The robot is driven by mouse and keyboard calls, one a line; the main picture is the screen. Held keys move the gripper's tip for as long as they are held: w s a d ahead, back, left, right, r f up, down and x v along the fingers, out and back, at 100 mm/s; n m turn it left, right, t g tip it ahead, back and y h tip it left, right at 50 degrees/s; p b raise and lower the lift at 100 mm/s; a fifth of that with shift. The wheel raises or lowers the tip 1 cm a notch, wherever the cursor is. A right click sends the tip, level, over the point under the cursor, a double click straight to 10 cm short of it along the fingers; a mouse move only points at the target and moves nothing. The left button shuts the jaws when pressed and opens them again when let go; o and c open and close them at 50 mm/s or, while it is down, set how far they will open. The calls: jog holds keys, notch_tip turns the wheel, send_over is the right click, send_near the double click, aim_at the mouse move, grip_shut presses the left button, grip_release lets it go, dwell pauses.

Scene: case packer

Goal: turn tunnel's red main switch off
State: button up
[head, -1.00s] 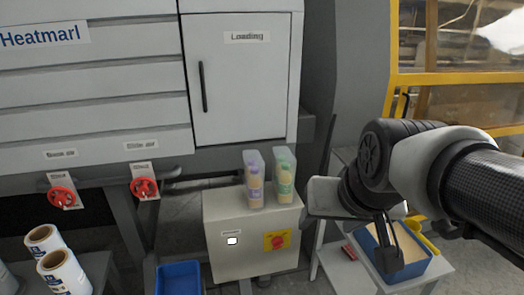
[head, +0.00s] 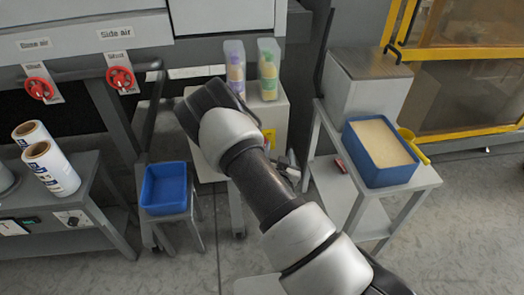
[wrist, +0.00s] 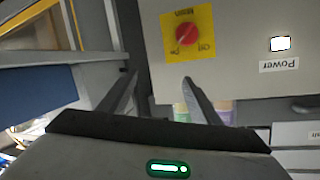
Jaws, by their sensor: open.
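The red main switch (wrist: 187,33) sits on a yellow plate (wrist: 205,20) on the front of a grey cabinet (wrist: 240,60). The wrist view shows its "Main", "On" and "Off" lettering upside down. I cannot tell which position the knob is in. My gripper (wrist: 160,78) is open and empty, its fingers pointing towards the cabinet face, with the switch just beyond the right fingertip in the wrist view. In the head view my arm hides much of the cabinet (head: 208,172), and only an edge of the yellow plate (head: 269,138) shows.
Two bottle-filled clear packs (head: 268,70) stand on the cabinet. A blue empty bin (head: 165,188) is at left, and a blue bin of granules (head: 355,140) with a yellow scoop (head: 414,145) is on a stand at right. Red valves (head: 121,79) are at upper left.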

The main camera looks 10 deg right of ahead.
jog(key=s+a+f+n+t+y+b, duration=0.25)
jog(key=s+f+n+y, duration=0.3)
jog(key=f, duration=0.35)
jog(key=w+a+b, duration=0.1)
jog(key=w, duration=1.5)
jog(key=shift+w+m+t+b, duration=0.35)
jog(key=shift+b, duration=0.05)
jog(key=shift+c, duration=0.5)
jog(key=c, duration=0.9)
jog(key=shift+c, duration=0.2)
